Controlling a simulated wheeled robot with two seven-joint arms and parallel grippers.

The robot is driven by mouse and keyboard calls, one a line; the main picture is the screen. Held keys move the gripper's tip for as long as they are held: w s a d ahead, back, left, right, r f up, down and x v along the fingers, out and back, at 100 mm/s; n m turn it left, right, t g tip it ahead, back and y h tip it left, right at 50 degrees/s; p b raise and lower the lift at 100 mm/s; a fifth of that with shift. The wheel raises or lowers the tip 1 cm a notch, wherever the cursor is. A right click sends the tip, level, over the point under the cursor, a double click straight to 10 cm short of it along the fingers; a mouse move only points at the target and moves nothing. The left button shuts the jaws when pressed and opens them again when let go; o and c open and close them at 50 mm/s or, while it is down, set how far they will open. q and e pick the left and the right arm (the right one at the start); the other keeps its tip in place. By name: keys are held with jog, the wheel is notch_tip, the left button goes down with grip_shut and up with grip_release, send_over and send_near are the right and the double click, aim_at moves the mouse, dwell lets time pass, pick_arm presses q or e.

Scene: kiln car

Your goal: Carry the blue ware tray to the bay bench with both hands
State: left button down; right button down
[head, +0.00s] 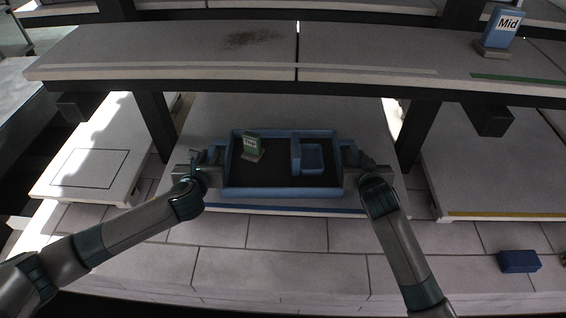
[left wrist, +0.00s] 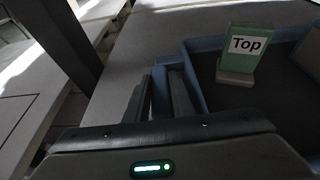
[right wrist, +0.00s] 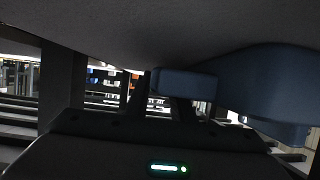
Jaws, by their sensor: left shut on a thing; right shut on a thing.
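The blue ware tray (head: 280,191) is a shallow, dark-floored box in the middle of the head view, over a low pale deck under the shelf. It holds a green block marked "Top" (head: 251,146) on a small base, and a small blue open box (head: 312,157). My left gripper (head: 215,170) is shut on the tray's left side; the left wrist view shows the tray's wall (left wrist: 196,82) at the fingers. My right gripper (head: 352,168) is shut on the tray's right side; the right wrist view shows a blue part (right wrist: 183,82) by the fingers. I cannot tell whether the tray touches the deck.
A long shelf (head: 200,55) on dark posts runs above and behind the tray. A blue "Mid" block (head: 502,28) stands on it at right. Low pale platforms lie left (head: 90,160) and right (head: 490,180). A dark blue box (head: 518,261) lies on the tiled floor at lower right.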

pick_arm(q)
jog(key=shift+r, duration=0.25)
pick_arm(e)
jog(key=shift+r, duration=0.25)
